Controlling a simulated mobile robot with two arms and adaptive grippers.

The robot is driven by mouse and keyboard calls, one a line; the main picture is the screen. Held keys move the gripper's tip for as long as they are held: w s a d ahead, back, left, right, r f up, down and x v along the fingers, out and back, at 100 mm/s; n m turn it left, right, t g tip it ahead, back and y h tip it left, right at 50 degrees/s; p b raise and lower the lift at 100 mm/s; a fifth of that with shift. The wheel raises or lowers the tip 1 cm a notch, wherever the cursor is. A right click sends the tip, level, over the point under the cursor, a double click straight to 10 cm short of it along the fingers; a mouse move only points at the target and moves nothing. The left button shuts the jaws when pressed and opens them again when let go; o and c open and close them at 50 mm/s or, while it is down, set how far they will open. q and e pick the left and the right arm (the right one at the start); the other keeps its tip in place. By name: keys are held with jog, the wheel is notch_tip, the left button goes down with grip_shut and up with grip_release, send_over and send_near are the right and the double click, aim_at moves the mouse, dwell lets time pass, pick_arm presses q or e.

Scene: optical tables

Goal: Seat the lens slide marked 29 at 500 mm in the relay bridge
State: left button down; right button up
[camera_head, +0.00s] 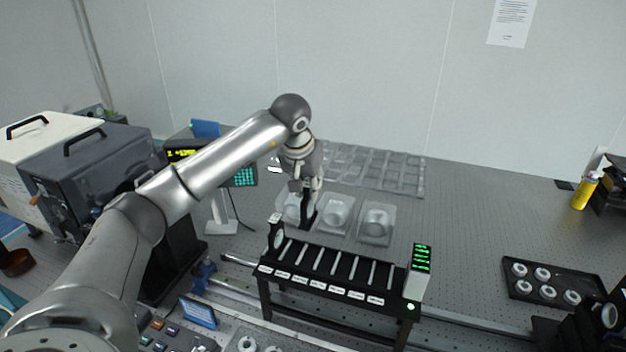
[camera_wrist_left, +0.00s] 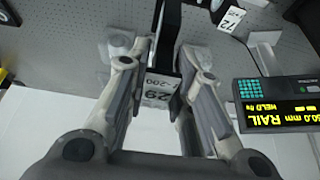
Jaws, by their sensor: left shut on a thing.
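My left gripper (camera_head: 310,192) is shut on the lens slide marked 29 (camera_head: 309,212), a dark upright piece. In the left wrist view the slide's white label (camera_wrist_left: 158,90) reads 29 and -200, between the fingers of my left gripper (camera_wrist_left: 165,75). The relay bridge (camera_head: 320,262) is a black slotted rack in front of the gripper, with a row of white labels along its front. The slide is behind the rack's left part; the head view does not clearly show a gap or contact. Another lens slide (camera_head: 277,238) stands at the rack's left end. My right gripper is out of view.
Clear lens boxes (camera_head: 376,223) stand behind the bridge, with a clear compartment tray (camera_head: 385,172) farther back. A lit readout (camera_wrist_left: 275,115) is near the gripper. A green display (camera_head: 421,258) stands at the bridge's right end. A black tray of rings (camera_head: 550,283) lies right.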

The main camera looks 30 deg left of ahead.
aim_at(311, 217)
pick_arm(q)
jog(key=shift+f, duration=0.85)
jog(key=shift+w+f+b, duration=0.3)
jog(key=shift+f+b, duration=0.3)
notch_tip(311, 217, down, 2)
jog(key=shift+w+b, duration=0.15)
jog(key=shift+b, duration=0.55)
jog(key=shift+f, duration=0.3)
jog(key=shift+f+b, duration=0.3)
jog(key=shift+b, duration=0.15)
notch_tip(311, 217, down, 2)
jog(key=shift+f+b, duration=0.1)
jog(key=shift+b, duration=0.6)
jog(key=shift+f+b, duration=0.45)
jog(key=shift+f, duration=0.15)
jog(key=shift+f+b, duration=0.9)
jog(key=shift+f, duration=0.4)
jog(key=shift+f+b, duration=0.55)
jog(key=shift+f, duration=0.2)
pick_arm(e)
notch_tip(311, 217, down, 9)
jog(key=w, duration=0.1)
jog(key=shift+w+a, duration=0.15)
pick_arm(q)
jog(key=shift+f, duration=0.2)
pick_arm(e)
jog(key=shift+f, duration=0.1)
